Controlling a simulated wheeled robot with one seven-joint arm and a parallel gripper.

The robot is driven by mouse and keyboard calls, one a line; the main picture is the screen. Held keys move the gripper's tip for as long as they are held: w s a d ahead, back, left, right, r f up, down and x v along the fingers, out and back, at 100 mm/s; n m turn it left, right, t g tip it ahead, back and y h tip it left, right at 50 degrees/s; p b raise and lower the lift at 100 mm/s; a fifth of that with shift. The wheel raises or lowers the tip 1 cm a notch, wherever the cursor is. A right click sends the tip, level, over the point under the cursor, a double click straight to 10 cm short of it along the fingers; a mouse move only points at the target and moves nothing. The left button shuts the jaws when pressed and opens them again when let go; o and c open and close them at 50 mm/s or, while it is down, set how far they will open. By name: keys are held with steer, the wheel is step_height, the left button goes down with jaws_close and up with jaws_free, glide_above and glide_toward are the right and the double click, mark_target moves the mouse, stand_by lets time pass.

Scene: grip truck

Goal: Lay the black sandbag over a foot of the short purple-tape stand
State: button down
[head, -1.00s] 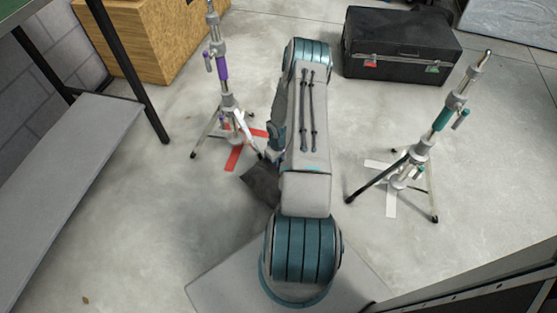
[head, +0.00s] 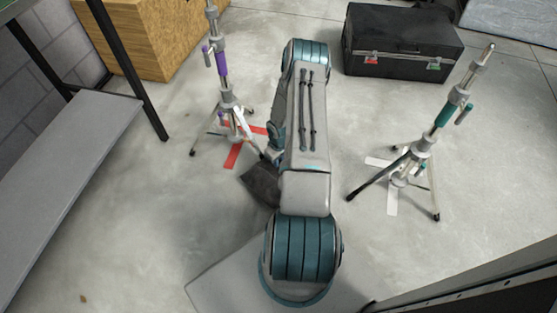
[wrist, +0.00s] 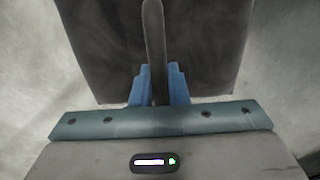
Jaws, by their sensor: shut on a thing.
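The black sandbag (head: 262,184) shows in the head view beside my arm, partly hidden by it. In the wrist view the dark sandbag (wrist: 205,50) hangs across the top of the picture, with a strap-like handle running down between my fingers. My gripper (wrist: 158,82) is shut on that handle. The short purple-tape stand (head: 221,62) stands upright at left of my arm, with its feet spread over a red floor mark. The near right foot of the stand reaches toward the sandbag; whether they touch cannot be told.
A teal-tape stand (head: 442,115) stands at right over a white floor mark (head: 392,200). A black case (head: 400,38) lies at the back. A wooden box (head: 140,40) and a grey shelf (head: 70,150) are at left. Floor between shelf and stand is clear.

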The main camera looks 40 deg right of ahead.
steer(key=shift+w+d+f+b, duration=0.1)
steer(key=shift+w+f+b, duration=0.05)
steer(key=shift+f+b, duration=0.35)
steer(key=c, duration=1.3)
jaws_free()
steer(key=shift+s+f, duration=0.15)
steer(key=shift+s, duration=0.05)
step_height(320, 180, up, 14)
steer(key=p, duration=0.5)
steer(key=shift+w, duration=0.1)
